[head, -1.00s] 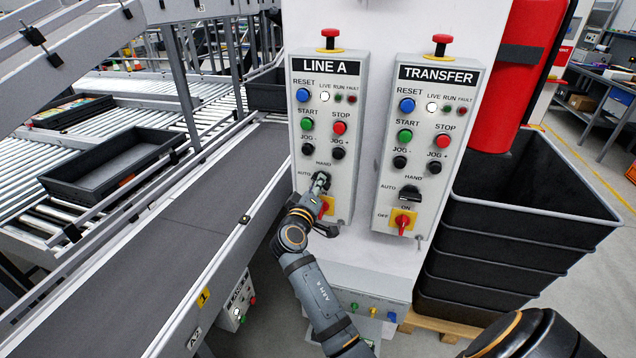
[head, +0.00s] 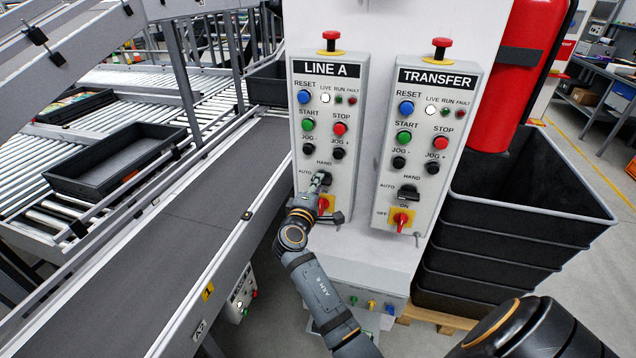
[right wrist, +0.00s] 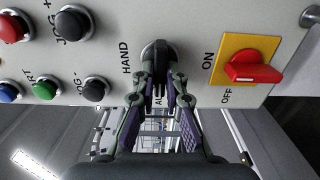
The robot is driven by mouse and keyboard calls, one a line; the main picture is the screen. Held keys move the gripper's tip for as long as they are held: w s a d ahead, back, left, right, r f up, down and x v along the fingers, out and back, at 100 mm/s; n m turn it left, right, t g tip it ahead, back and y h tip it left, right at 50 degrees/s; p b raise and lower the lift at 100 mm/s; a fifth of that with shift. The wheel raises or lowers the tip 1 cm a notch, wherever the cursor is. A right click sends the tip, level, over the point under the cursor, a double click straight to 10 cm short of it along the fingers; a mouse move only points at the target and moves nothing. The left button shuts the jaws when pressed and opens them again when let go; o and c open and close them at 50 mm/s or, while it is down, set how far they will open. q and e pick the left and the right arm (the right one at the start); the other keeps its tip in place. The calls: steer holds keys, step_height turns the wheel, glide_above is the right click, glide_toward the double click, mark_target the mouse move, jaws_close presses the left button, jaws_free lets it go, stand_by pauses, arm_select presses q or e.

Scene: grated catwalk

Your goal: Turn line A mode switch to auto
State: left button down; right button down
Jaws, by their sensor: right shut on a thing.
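The LINE A panel (head: 343,100) stands upright at the middle of the head view. Its black mode switch (head: 325,177) sits low on the panel, between the HAND and AUTO labels. My right gripper (head: 319,183) is at this switch, shut on its knob and partly covering it. In the right wrist view the fingers (right wrist: 163,88) lie on both sides of the black knob (right wrist: 157,52). The knob's bar lies roughly in line with the partly hidden AUTO label; its pointer end cannot be told. HAND is to its left there. My left gripper is out of view.
A red rotary ON/OFF switch on a yellow plate (right wrist: 245,60) is close beside the gripper. The TRANSFER panel (head: 438,110) stands to the right. A conveyor belt (head: 190,230) runs at the left, and stacked black bins (head: 510,235) stand at the right.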

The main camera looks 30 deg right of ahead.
stand_by(0.4)
steer(key=c, duration=1.4)
jaws_free()
